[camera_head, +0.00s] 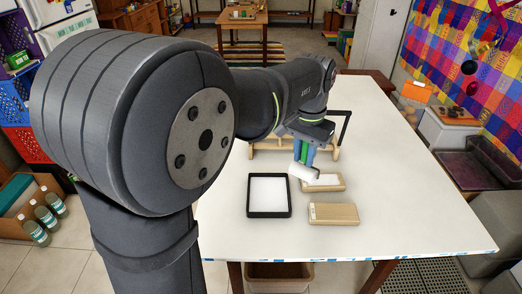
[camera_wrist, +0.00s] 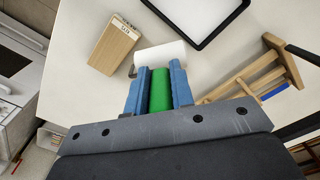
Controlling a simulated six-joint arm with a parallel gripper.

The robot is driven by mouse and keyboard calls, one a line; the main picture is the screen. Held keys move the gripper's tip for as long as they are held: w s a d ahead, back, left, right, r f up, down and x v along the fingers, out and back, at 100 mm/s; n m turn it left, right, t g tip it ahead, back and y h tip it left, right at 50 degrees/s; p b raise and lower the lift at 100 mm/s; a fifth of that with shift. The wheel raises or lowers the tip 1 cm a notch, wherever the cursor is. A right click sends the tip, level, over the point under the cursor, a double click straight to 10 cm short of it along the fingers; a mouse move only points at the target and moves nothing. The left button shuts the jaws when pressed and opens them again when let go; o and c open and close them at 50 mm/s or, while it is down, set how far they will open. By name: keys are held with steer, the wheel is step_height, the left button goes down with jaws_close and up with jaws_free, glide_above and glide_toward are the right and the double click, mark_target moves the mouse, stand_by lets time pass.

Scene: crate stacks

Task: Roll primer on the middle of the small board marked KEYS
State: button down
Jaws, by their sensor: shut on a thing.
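My gripper (camera_head: 312,150) is shut on the handle of a paint roller, green between the blue fingers in the wrist view (camera_wrist: 160,90). Its white roller sleeve (camera_head: 302,172) is over or beside the left end of a small wooden board with a white top (camera_head: 328,181); I cannot tell whether they touch. A second small board (camera_head: 333,214), bare tan wood, lies in front of it. A black tray (camera_head: 250,205) with a white inside lies to the left of the boards.
A wooden rack (camera_head: 265,148) with a dark upright bar stands behind the boards and also shows in the wrist view (camera_wrist: 250,78). The white table (camera_head: 410,205) is clear to the right and in front.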

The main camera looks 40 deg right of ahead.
steer(key=s+d+r+m, duration=0.1)
steer(key=s+d+m, duration=0.1)
steer(key=s, duration=0.6)
steer(key=shift+s+f, duration=0.1)
steer(key=shift+f, duration=3.6)
steer(key=shift+s+a+f, duration=0.2)
steer(key=shift+s+a, duration=0.3)
steer(key=shift+s, duration=0.05)
steer(key=shift+s+a, duration=0.75)
steer(key=shift+a, duration=0.05)
steer(key=shift+s, duration=0.25)
steer(key=shift+s+d, duration=0.25)
steer(key=shift+d, duration=0.1)
steer(key=shift+w+d, duration=0.1)
steer(key=shift+d, duration=0.15)
steer(key=shift+w+d, duration=1.2)
steer(key=shift+d, duration=0.2)
steer(key=shift+s+d, duration=0.25)
steer(key=shift+s, duration=0.15)
steer(key=shift+s+r, duration=0.1)
steer(key=shift+s, duration=0.15)
steer(key=shift+s+a, duration=1.3)
steer(key=shift+a, duration=0.15)
steer(key=shift+s+d, duration=0.4)
steer(key=shift+d, duration=0.25)
steer(key=shift+w+d, duration=1.4)
step_height(320, 180, up, 8)
